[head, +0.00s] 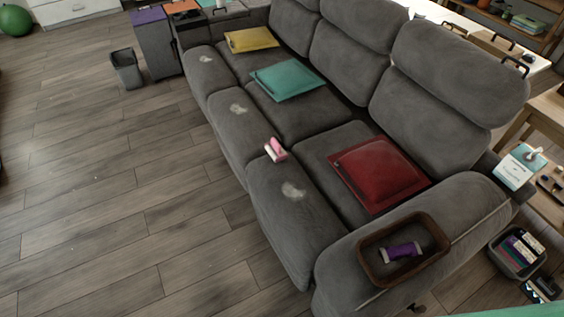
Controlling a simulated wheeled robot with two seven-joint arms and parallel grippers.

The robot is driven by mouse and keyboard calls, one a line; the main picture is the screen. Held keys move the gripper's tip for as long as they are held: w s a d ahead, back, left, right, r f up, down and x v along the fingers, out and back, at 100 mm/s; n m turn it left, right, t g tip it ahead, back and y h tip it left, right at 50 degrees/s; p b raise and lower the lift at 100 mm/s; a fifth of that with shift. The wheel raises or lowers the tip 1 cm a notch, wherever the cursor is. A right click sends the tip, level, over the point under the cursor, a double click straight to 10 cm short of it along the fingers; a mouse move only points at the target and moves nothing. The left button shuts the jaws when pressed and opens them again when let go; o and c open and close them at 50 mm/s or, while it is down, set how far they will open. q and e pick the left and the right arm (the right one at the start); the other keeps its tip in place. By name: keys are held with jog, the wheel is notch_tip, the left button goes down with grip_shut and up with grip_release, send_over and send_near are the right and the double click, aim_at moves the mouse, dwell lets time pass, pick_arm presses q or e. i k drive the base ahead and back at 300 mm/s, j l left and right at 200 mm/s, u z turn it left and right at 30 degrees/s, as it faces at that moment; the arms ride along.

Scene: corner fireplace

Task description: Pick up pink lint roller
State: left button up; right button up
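The pink lint roller (275,149) is small, with a pink part and a white part. It lies on the front part of the grey sofa (315,120), to the left of the red cushion, between two pale lint patches. Nothing touches it that I can see. Neither of my grippers shows in the head view.
A teal cushion (287,79), a yellow cushion (251,39) and a red cushion (378,173) lie on the sofa. A brown tray (366,266) with a purple roller (402,252) sits on the near armrest. A grey bin (126,68) stands on the floor. The wooden floor (110,190) left of the sofa is clear.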

aim_at(273, 148)
jog(key=j+z, duration=0.1)
jog(key=z, duration=0.3)
jog(key=i+j+z, duration=0.15)
jog(key=z, duration=0.2)
jog(key=i+j+z, duration=0.2)
jog(key=j+z, duration=0.2)
jog(key=j, duration=0.7)
jog(key=i+j+z, duration=0.1)
jog(key=j+z, duration=0.3)
jog(key=j, duration=0.7)
